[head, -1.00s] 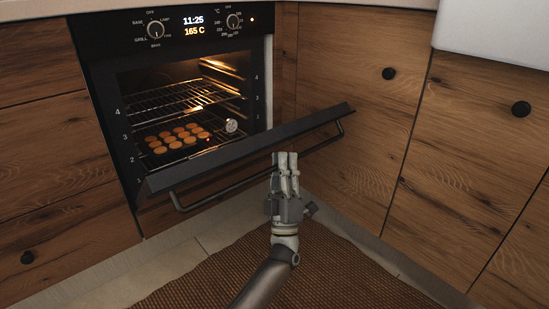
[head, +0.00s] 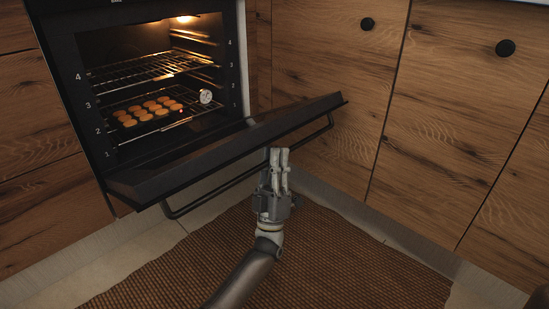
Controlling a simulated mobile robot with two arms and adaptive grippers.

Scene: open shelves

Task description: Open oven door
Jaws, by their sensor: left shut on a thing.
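The black oven (head: 70,100) stands at the upper left, lit inside. Its door (head: 225,150) is hinged at the bottom and stands partly open, tilted out toward me. A dark bar handle (head: 220,186) runs along the door's outer side. My left gripper (head: 279,160) reaches up from below to the middle of the handle and is shut on it. The fingers hide the part of the handle that they hold. My right gripper is not in view.
Inside the oven, several round cookies (head: 150,111) lie on a lower rack, with a dial thermometer (head: 206,96) beside them. Wooden cabinets (head: 330,110) with black knobs close in the right side. A brown woven rug (head: 340,260) covers the floor in front.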

